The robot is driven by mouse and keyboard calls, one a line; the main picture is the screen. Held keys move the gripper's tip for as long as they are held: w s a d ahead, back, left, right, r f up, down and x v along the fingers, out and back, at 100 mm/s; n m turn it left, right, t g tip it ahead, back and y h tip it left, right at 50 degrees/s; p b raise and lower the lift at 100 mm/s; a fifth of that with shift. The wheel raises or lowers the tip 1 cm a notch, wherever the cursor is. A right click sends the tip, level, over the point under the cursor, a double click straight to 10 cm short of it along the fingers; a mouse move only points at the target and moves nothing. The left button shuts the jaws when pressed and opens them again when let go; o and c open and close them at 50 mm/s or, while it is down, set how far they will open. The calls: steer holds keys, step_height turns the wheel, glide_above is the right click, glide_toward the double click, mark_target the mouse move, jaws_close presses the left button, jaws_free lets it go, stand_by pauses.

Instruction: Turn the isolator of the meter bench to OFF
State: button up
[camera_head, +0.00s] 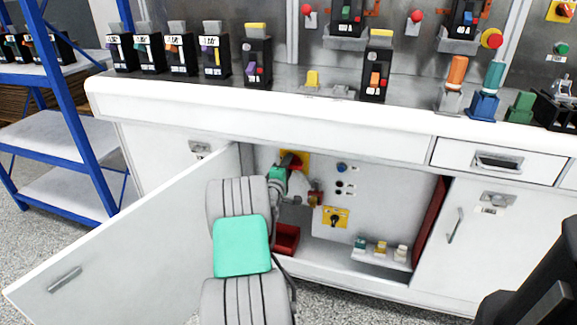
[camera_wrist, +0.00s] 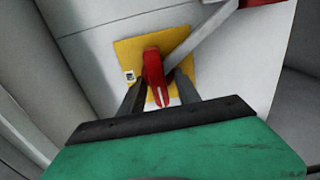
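The isolator has a red handle (camera_wrist: 153,68) on a yellow plate (camera_wrist: 128,53) in the wrist view. In the head view the same yellow plate (camera_head: 303,158) is on the back panel inside the open cabinet, partly hidden by my arm. My gripper (camera_wrist: 160,88) reaches to the isolator, with one dark finger on each side of the handle. The fingers stand apart, and a gap shows between the handle and the right finger. I cannot tell whether the left finger touches the handle. The handle's lower end points toward my gripper. Any position marks are too small to read.
The cabinet door (camera_head: 125,245) stands open at the left of my arm. A second yellow plate with a black knob (camera_head: 335,217) is lower on the panel. A red bin (camera_head: 286,238) stands below. A grey bar (camera_wrist: 205,38) runs close by the handle. Breakers stand on the bench (camera_head: 250,112).

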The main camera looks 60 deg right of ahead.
steer(key=shift+a, duration=0.1)
steer(key=s+a+p, duration=0.1)
steer(key=a, duration=0.6)
steer(key=shift+a, duration=0.25)
steer(key=shift+s, duration=0.15)
